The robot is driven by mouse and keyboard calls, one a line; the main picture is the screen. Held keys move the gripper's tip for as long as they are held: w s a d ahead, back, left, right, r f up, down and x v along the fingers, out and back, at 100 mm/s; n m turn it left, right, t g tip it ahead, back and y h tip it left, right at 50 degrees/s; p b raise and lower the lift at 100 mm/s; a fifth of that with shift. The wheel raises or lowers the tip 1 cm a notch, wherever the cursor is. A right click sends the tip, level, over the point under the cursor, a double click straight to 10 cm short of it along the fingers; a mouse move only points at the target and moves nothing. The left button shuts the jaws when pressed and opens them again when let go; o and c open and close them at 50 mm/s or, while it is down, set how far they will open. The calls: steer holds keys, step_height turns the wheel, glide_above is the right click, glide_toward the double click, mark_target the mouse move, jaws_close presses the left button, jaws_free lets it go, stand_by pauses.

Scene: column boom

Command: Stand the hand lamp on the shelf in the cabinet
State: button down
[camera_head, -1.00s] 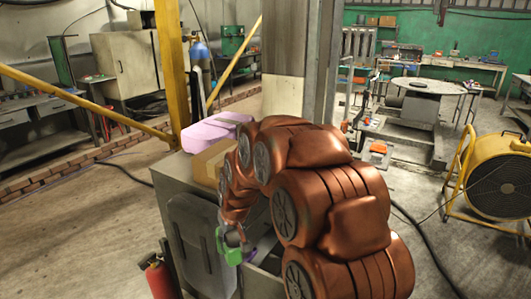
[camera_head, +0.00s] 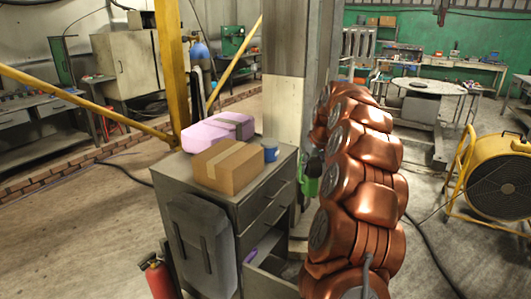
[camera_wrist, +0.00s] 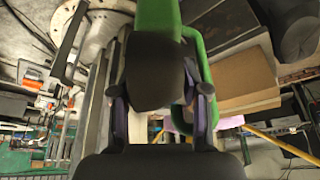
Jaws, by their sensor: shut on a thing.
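A green and dark hand lamp (camera_head: 309,187) is held in the air right of the grey drawer cabinet (camera_head: 222,205), in front of the pillar. In the wrist view the lamp (camera_wrist: 158,17) has a green body with a black part and a green loop handle. My gripper (camera_wrist: 160,100) is shut on it, a dark finger on each side. In the head view my arm hides most of my gripper.
A pink case (camera_head: 212,133), a cardboard box (camera_head: 230,168) and a blue mug (camera_head: 270,150) stand on the cabinet. A grey pillar (camera_head: 285,100) rises behind it. A red extinguisher (camera_head: 157,277) stands at its left, a yellow fan (camera_head: 492,180) at the far right.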

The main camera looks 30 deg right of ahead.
steer(key=d+r, duration=0.5)
steer(key=d, duration=0.5)
steer(key=shift+w+d+m, duration=0.2)
steer(key=shift+d+m, duration=0.1)
steer(key=shift+m, duration=0.1)
steer(key=shift+d+f, duration=0.1)
